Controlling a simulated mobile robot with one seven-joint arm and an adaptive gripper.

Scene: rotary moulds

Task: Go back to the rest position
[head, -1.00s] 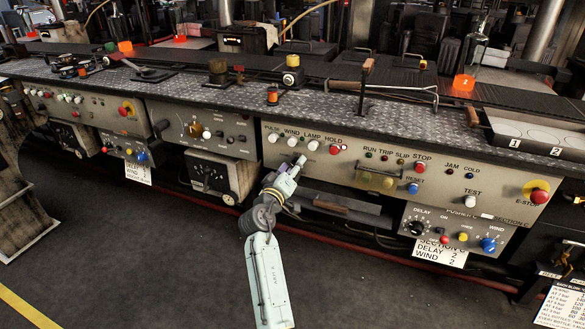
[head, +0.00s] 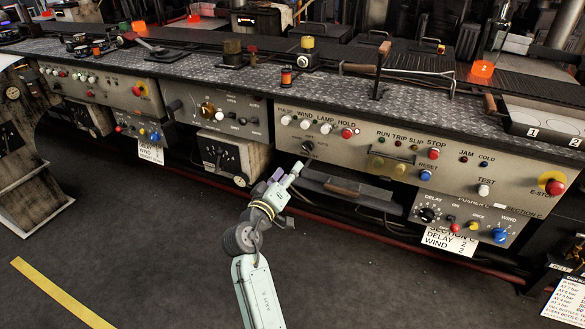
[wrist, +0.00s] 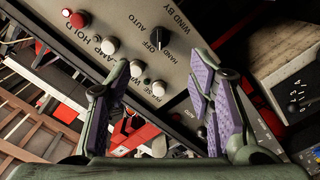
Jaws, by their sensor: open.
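My gripper (head: 285,176) is at the end of my pale green arm, low in front of the long control bench. In the wrist view my gripper (wrist: 165,110) has its two purple-padded fingers spread apart with nothing held between them. Beyond them is the grey panel (wrist: 130,30) with white knobs, a red HOLD button (wrist: 75,18) and a black HAND/OFF/AUTO selector (wrist: 160,37). In the head view the same panel (head: 385,165) is behind and above the gripper, with the selector (head: 307,147) just above the fingertips. The gripper looks clear of the panel.
A red E-STOP button (head: 552,184) is on the panel's right end. A lower box (head: 465,222) with knobs juts out below it. An open recess with a handle (head: 345,188) is right of my gripper. The dark floor (head: 140,255) at left is clear.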

